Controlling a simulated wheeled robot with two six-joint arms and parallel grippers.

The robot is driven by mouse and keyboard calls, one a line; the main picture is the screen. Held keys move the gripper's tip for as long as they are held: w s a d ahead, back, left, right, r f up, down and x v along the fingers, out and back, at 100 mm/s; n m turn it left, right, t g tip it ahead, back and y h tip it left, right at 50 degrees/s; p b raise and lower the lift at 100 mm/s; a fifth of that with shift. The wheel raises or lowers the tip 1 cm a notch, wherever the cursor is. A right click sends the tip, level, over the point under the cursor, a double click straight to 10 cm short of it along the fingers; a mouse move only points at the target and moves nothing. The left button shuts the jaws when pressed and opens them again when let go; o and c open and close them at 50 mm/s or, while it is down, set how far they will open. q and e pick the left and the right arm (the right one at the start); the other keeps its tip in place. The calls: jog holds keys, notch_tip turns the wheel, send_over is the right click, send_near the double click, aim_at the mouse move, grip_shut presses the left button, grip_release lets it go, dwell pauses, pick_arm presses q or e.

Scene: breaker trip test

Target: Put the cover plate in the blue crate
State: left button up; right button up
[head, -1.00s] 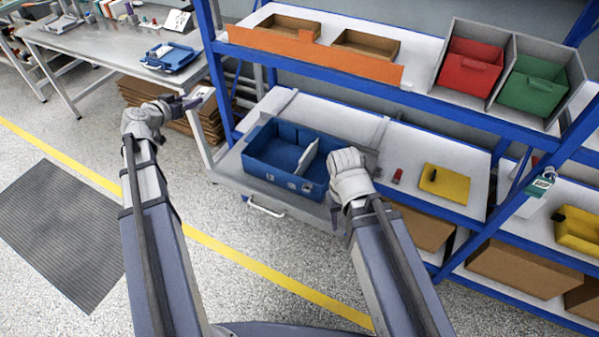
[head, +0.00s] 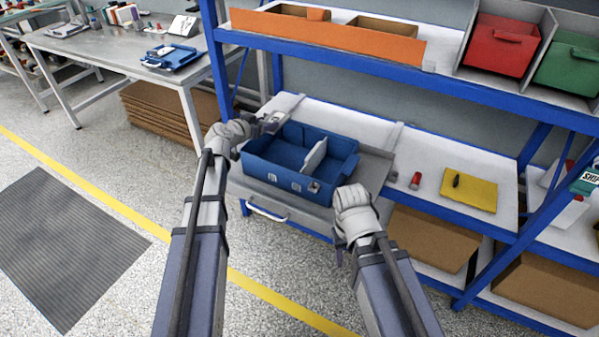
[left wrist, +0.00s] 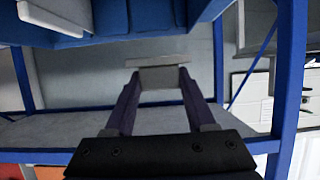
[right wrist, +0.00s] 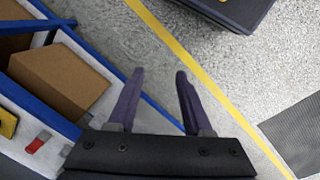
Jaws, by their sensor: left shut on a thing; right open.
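The blue crate (head: 272,180) stands upright on a grey pull-out shelf, with a pale divider (head: 314,156) inside. My left gripper (head: 262,124) is at the crate's back left corner. It is shut on a small pale grey plate, taken as the cover plate (head: 273,118), which also shows between the fingertips in the left wrist view (left wrist: 165,76). The blue crate shows at the top of that view (left wrist: 140,18). My right gripper (right wrist: 155,92) is open and empty over the floor, in front of the crate's right side; its fingers are mostly hidden in the head view.
A yellow tray (head: 480,190) and a small red object (head: 416,180) lie on the shelf right of the crate. An upper shelf with an orange-fronted bin (head: 320,40) and a red bin (head: 500,45) overhangs behind. A blue rack post (head: 222,100) stands left of the crate.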

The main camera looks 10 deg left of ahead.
pick_arm(q)
notch_tip(320, 180, down, 6)
jog(key=b, duration=0.6)
jog(key=shift+f, duration=0.15)
jog(key=shift+f, duration=0.1)
notch_tip(320, 180, down, 4)
jog(key=b, duration=0.4)
jog(key=shift+r, duration=0.25)
jog(key=shift+f+b, duration=0.45)
jog(key=shift+s+f, duration=0.1)
